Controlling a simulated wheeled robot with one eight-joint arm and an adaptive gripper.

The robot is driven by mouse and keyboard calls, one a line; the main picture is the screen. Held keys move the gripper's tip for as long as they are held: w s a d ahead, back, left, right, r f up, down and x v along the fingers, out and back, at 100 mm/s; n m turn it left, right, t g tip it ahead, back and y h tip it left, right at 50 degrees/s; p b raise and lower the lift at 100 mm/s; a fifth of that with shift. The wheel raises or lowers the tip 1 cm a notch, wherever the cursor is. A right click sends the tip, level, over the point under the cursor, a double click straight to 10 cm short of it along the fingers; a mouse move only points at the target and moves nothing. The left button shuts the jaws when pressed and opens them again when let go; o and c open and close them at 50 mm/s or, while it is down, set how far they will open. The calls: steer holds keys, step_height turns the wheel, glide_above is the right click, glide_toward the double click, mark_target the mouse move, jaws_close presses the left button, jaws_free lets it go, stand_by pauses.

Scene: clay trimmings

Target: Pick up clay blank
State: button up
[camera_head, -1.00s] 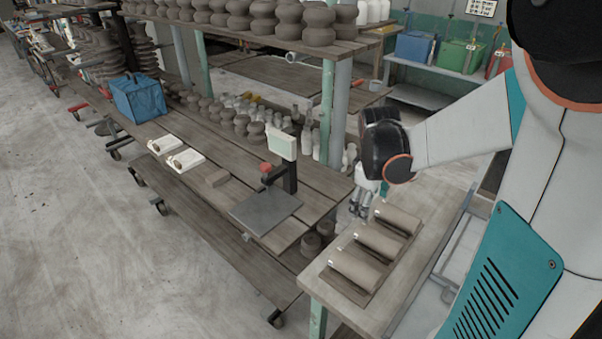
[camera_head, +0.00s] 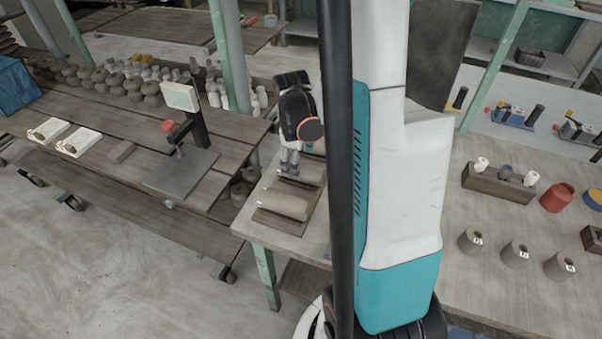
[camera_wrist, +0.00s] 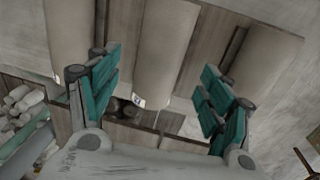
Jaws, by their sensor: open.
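Three tan cylindrical clay blanks lie side by side on a dark board (camera_head: 283,223) on the table's left end. In the head view the nearest blank (camera_head: 278,203) is clear, the middle blank (camera_head: 308,174) is partly hidden by my gripper (camera_head: 290,165), and the far one (camera_head: 319,146) is mostly hidden by my arm. In the wrist view my gripper (camera_wrist: 158,80) is open, with teal finger pads spread on either side of the middle blank (camera_wrist: 166,45). It has a small pale tag near its end. I cannot tell whether the fingers touch it.
On the right of the table stand several grey cylinders (camera_head: 516,252), a red container (camera_head: 556,197) and a wooden holder (camera_head: 497,184). Shelves stand behind.

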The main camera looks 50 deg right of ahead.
mark_target(301, 168)
steer(key=f, duration=0.1)
steer(key=f+b, duration=0.1)
steer(key=f, duration=0.1)
steer(key=f+b, duration=0.1)
steer(key=shift+d+f, duration=0.3)
steer(key=shift+d, duration=0.05)
steer(key=c, duration=1.6)
steer(key=shift+r, duration=0.15)
steer(key=shift+c, duration=0.2)
